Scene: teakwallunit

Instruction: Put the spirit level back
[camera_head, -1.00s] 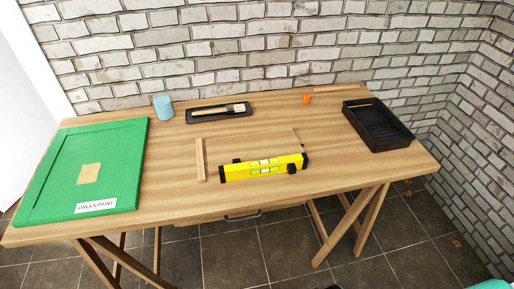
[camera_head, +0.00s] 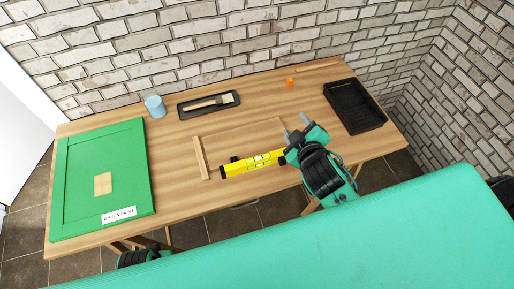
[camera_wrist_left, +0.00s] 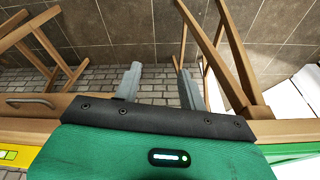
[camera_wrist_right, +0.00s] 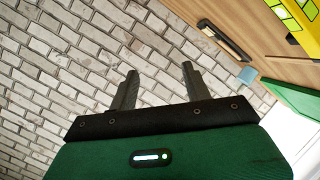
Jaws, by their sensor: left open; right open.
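The yellow spirit level (camera_head: 248,164) lies on the wooden table, near its front edge and beside a thin wooden strip. In the head view its right end is hidden behind my right gripper (camera_head: 296,128). That gripper is open and empty, with its fingers above the table by the level's right end. In the right wrist view its open fingers (camera_wrist_right: 158,85) show against the brick wall, and part of the level (camera_wrist_right: 303,20) is at the top right. My left gripper (camera_wrist_left: 158,82) is open and empty, low in front of the table; a bit of the level (camera_wrist_left: 8,155) shows at the left.
A green panel (camera_head: 80,195) lies at the table's left. A blue cup (camera_head: 155,106), a black tray with a brush (camera_head: 190,109), and an orange piece (camera_head: 290,82) stand toward the back. A black paint tray (camera_head: 352,105) is at the right. The wooden strip (camera_head: 201,158) is left of the level.

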